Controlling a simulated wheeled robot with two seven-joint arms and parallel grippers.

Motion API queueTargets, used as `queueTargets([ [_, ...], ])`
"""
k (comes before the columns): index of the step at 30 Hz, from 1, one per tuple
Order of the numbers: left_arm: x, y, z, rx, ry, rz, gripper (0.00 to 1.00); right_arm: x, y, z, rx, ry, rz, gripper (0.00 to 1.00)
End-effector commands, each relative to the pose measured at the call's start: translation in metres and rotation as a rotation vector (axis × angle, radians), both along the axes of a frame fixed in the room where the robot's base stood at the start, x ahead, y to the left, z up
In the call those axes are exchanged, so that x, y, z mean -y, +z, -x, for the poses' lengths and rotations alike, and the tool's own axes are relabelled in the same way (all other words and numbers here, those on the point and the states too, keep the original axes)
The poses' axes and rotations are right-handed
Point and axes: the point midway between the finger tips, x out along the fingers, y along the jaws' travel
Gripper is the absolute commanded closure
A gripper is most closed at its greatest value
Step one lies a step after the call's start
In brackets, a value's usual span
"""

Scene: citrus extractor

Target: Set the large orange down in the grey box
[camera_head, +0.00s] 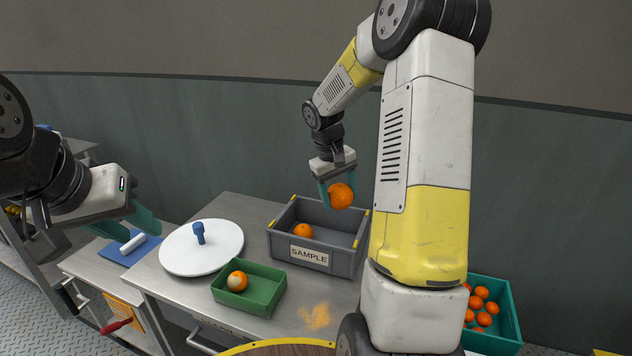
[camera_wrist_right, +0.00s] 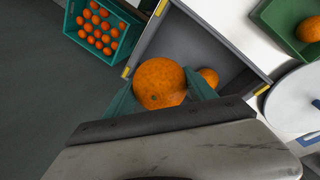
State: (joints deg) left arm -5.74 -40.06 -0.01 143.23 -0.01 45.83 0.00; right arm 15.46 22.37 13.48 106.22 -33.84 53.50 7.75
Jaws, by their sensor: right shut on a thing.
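The large orange (camera_head: 341,196) is held between the teal fingers of my right gripper (camera_head: 338,190). It hangs above the right part of the grey box (camera_head: 308,257), which is labelled SAMPLE. In the right wrist view the large orange (camera_wrist_right: 160,83) sits between both fingers, with the grey box (camera_wrist_right: 192,42) below it. A smaller orange (camera_head: 303,230) lies inside the box at the left. It also shows partly behind a finger in the right wrist view (camera_wrist_right: 209,76). My left gripper (camera_head: 141,222) is at the far left, away from the box, with its fingers apart and nothing between them.
A green tray (camera_head: 262,304) with a partly pale orange (camera_head: 237,281) stands in front of the box. A white round lid (camera_head: 201,250) with a blue knob is left. A teal crate (camera_head: 508,311) of several oranges stands right. An orange stain (camera_head: 316,316) marks the table.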

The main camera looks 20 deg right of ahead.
Motion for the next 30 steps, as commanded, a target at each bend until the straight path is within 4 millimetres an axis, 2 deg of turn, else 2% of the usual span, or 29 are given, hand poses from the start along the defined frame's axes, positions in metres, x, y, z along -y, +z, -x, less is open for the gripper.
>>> queueTargets([
  [14,0.0,0.0,0.0,0.001,0.0,0.0,0.64,0.0,-0.001,0.001,-0.001,0.0,-0.002,0.85],
  [20,0.0,0.0,0.0,0.001,0.0,0.0,0.64,0.0,-0.022,0.001,-0.005,0.002,-0.001,0.85],
  [30,0.0,0.0,0.0,0.001,0.0,0.0,0.64,-0.001,-0.069,0.001,-0.004,0.001,-0.002,0.85],
])
